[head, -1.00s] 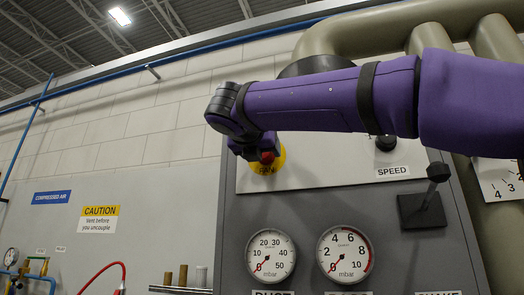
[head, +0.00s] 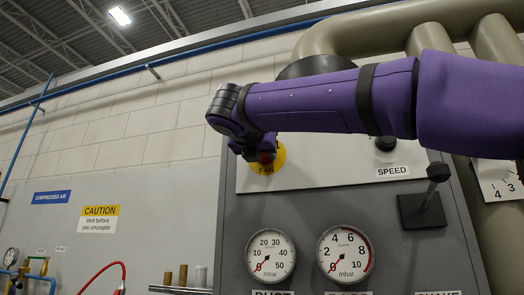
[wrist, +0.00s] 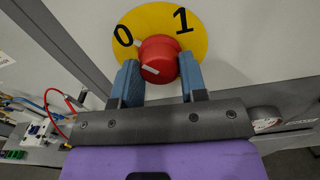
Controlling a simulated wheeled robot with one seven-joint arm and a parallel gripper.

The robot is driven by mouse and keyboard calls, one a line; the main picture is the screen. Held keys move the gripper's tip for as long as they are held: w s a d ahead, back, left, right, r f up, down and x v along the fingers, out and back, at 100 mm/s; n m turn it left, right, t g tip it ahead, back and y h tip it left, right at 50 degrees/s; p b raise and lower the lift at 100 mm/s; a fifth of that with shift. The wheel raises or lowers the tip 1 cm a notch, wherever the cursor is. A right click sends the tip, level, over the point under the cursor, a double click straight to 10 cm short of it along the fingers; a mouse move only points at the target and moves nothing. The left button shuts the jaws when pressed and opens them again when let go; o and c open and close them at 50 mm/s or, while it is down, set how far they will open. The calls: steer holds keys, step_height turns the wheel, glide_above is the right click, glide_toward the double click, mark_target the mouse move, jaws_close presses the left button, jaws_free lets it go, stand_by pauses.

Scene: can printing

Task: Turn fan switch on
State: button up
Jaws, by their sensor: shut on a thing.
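The fan switch is a red knob (wrist: 158,58) on a yellow disc (wrist: 205,38) marked 0 at left and 1 at right. White marks show on the knob's face and by its edge on the 0 side. In the wrist view my gripper (wrist: 159,72) has its two blue fingers either side of the knob, shut on it. In the head view the red knob (head: 266,157) is partly hidden behind my wrist, with the yellow disc (head: 279,156) and FAN label just visible.
Right of the switch are a black SPEED knob (head: 386,143) and a black lever (head: 430,197). Two pressure gauges (head: 271,257) (head: 344,254) sit lower on the grey cabinet. A caution sign (head: 98,219) is on the wall at left.

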steer(key=shift+m, duration=8.6)
steer(key=shift+f, duration=0.1)
steer(key=o, duration=0.9)
steer(key=v, duration=1)
steer(key=shift+s+a, duration=0.15)
steer(key=shift+s, duration=0.25)
